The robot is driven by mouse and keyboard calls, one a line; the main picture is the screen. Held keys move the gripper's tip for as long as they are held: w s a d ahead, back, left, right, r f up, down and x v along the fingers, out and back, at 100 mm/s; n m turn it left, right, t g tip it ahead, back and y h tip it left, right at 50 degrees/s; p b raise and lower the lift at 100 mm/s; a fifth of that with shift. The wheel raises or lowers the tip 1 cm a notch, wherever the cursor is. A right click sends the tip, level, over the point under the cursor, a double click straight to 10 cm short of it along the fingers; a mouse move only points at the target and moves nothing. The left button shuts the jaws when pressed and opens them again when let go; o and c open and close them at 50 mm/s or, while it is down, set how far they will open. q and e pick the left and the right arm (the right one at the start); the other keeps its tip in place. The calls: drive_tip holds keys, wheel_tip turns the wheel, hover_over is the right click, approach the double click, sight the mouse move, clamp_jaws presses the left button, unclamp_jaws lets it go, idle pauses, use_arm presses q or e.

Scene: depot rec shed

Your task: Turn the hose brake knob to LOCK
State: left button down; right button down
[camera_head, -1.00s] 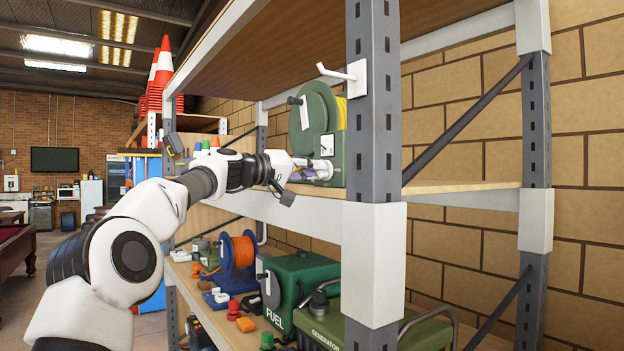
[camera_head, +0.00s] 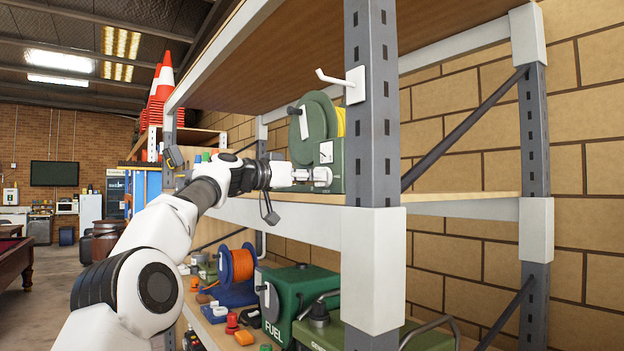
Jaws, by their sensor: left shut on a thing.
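The green hose reel (camera_head: 318,118) stands on the upper shelf (camera_head: 445,188), just left of the grey upright post. It has a black-handled crank, and yellow hose shows at its right side. A small white plate (camera_head: 326,152) is on the front of its base. My left gripper (camera_head: 322,176) reaches in from the left at the lower front of the reel and is shut on the brake knob. The fingers hide the knob, so its pointer and the LOCK mark cannot be read. My right gripper is out of view.
The grey post (camera_head: 372,110) with a white hook (camera_head: 335,78) stands right beside the reel. A wooden shelf is overhead.

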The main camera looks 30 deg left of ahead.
use_arm(q)
drive_tip(key=shift+w+d+f+m, duration=0.1)
drive_tip(key=shift+f+m, duration=0.3)
drive_tip(key=shift+m, duration=0.1)
drive_tip(key=c, duration=1.1)
unclamp_jaws()
drive_tip(key=shift+c, duration=0.2)
drive_tip(key=shift+w+r, duration=0.1)
drive_tip(key=shift+r, duration=0.15)
drive_tip(key=v, duration=1.2)
